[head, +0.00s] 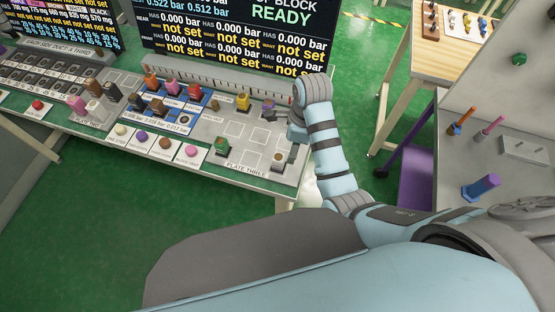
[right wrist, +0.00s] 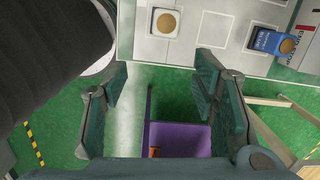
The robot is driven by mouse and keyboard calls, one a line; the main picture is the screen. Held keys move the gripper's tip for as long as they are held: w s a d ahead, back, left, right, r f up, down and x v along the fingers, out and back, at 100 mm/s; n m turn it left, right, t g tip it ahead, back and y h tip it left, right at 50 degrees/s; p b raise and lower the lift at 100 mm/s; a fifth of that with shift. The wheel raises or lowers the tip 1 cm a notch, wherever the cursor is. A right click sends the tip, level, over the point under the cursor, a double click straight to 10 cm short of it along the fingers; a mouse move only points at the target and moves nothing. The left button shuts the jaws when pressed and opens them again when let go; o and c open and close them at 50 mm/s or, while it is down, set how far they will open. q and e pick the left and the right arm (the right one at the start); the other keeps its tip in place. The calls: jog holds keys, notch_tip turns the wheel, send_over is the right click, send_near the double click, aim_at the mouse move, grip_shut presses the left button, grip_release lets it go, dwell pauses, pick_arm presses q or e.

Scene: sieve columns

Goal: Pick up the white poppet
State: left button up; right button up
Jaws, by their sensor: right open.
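A pale piece with a brown top (head: 278,157) stands at the right end of plate three; a white block with a round tan top (right wrist: 165,22), likely the same piece, shows in the right wrist view. I cannot tell for certain which is the white poppet. My right gripper (head: 295,134) is at the bench's right end, close to the pale piece. In the right wrist view its fingers (right wrist: 162,72) are open and empty, beyond the bench edge. My left gripper is not in view.
Coloured pieces stand on cards, including pink (head: 191,151) and green (head: 222,147). A blue block with a tan top (right wrist: 289,46) lies near the bench edge. A purple surface (right wrist: 180,138) is below my right fingers. Plate three (head: 235,131) has bare squares.

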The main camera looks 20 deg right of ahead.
aim_at(279, 157)
jog(key=shift+m, duration=0.7)
jog(key=f, duration=0.2)
jog(key=w+a+f+b, duration=0.1)
jog(key=f, duration=0.2)
jog(key=a+f, duration=0.1)
jog(key=f, duration=0.1)
jog(key=shift+w+f+b, duration=0.25)
jog(key=shift+f+b, duration=0.1)
jog(key=shift+b, duration=0.05)
jog(key=f, duration=0.1)
jog(key=w+a+f+b, duration=0.1)
jog(key=f, duration=0.2)
jog(key=shift+w+a+f+b, duration=0.15)
jog(key=shift+b, duration=0.2)
jog(key=shift+f, duration=0.4)
jog(key=shift+c, duration=0.8)
jog(key=shift+r, duration=0.1)
grip_shut()
